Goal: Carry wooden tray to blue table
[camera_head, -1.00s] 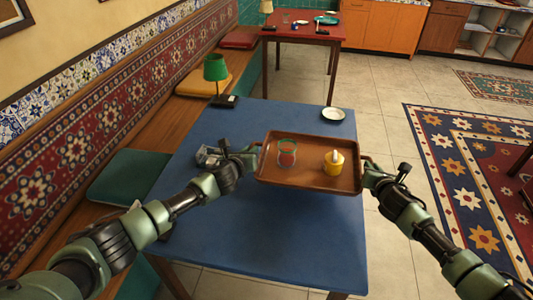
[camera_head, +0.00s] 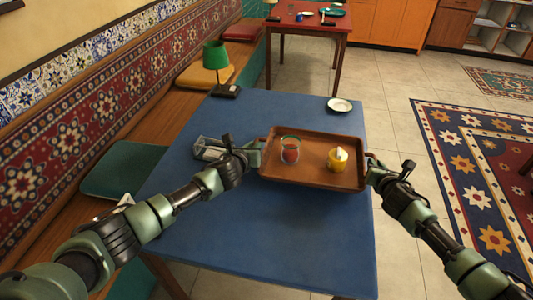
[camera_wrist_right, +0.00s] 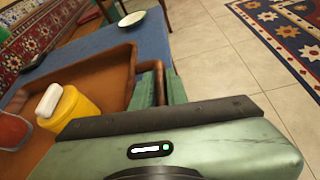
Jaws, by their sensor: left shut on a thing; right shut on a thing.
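The brown wooden tray (camera_head: 312,174) is held level over the blue table (camera_head: 230,235), between my two grippers. I cannot tell whether its underside touches the tabletop. On the tray are a glass with red contents (camera_head: 290,151) and a yellow pot with a white top (camera_head: 338,160). My left gripper (camera_head: 256,153) is shut on the tray's left end. My right gripper (camera_head: 368,165) is shut on its right end, at the table's right edge. The right wrist view also shows the tray's rim (camera_wrist_right: 95,57) and the yellow pot (camera_wrist_right: 72,108) close by.
A green lamp (camera_head: 216,60) and a white plate (camera_head: 340,105) stand at the table's far side. A clear holder (camera_head: 208,148) is just left of my left gripper. A bench with cushions (camera_head: 125,168) runs along the left. The table's near part is clear.

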